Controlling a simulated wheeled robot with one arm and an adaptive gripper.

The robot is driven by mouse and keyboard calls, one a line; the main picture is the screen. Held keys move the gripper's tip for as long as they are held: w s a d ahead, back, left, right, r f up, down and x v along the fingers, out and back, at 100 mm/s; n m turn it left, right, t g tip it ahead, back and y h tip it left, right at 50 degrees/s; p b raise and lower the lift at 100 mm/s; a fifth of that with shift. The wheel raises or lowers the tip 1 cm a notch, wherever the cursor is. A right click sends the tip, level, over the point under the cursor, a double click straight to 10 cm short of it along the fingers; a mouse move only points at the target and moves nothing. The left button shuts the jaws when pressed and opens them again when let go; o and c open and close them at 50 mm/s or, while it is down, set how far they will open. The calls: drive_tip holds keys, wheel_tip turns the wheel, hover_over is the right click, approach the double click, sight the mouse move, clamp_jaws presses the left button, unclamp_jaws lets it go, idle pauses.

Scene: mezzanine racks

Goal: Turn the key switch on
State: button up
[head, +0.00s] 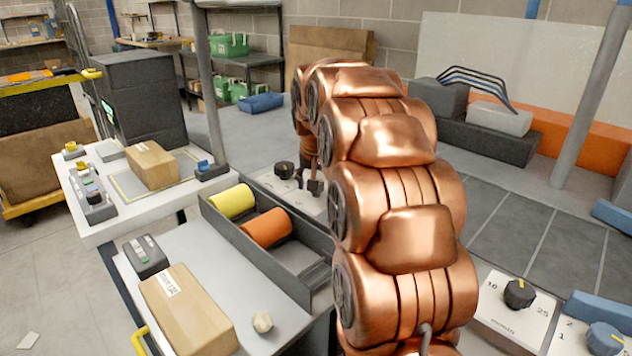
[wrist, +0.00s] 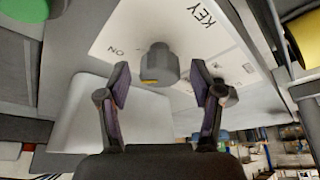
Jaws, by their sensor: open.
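The key switch is a dark grey round knob (wrist: 158,66) with a small yellow mark, on a white panel (wrist: 125,38) printed "KEY" and "ON". My gripper (wrist: 160,78) is open, one finger at each side of the knob in the wrist view. Gaps show between both fingers and the knob, so nothing is gripped. In the head view, my copper-coloured arm covers much of this area. A white panel with a black knob (head: 284,169) shows beside it; I cannot tell whether this knob is the key switch.
A grey bin (head: 217,218) with yellow and orange rolls stands left of my arm. A cardboard box (head: 187,312) lies on the near table, another (head: 152,165) on the white table. Another dial panel (head: 512,312) is at right.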

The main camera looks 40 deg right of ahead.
drive_tip(key=v, duration=1.2)
idle(0.5)
drive_tip(key=shift+s, duration=0.1)
